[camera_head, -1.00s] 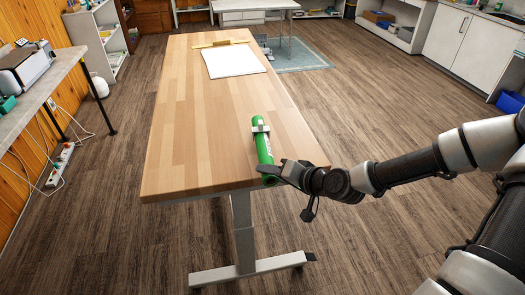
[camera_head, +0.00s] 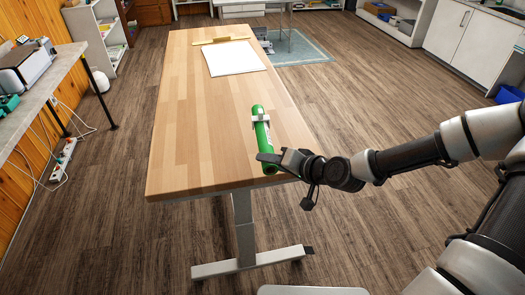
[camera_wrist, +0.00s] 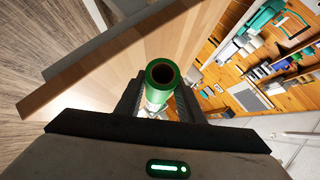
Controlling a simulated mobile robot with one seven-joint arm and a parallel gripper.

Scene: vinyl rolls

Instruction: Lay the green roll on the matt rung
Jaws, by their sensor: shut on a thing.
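The green roll (camera_head: 261,136) is a slim green tube over the near right part of the wooden table in the head view, lengthwise along my line of sight. My gripper (camera_head: 268,157) comes from the right and is shut on its nearer part. A grey-white bracket-like piece (camera_head: 260,118) shows on its farther part; I cannot tell what it is. In the wrist view the roll's open, hollow end (camera_wrist: 162,73) faces the camera between the two dark fingers. Whether the roll touches the tabletop is unclear. I cannot make out the matt rung.
The wooden table (camera_head: 200,130) is mostly bare, with a white sheet (camera_head: 234,58) and a yellowish strip (camera_head: 220,40) at its far end. A metal frame (camera_head: 290,40) stands beyond on a grey-green mat (camera_head: 305,55). A side bench (camera_head: 40,90) is at left. Floor is open right of the table.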

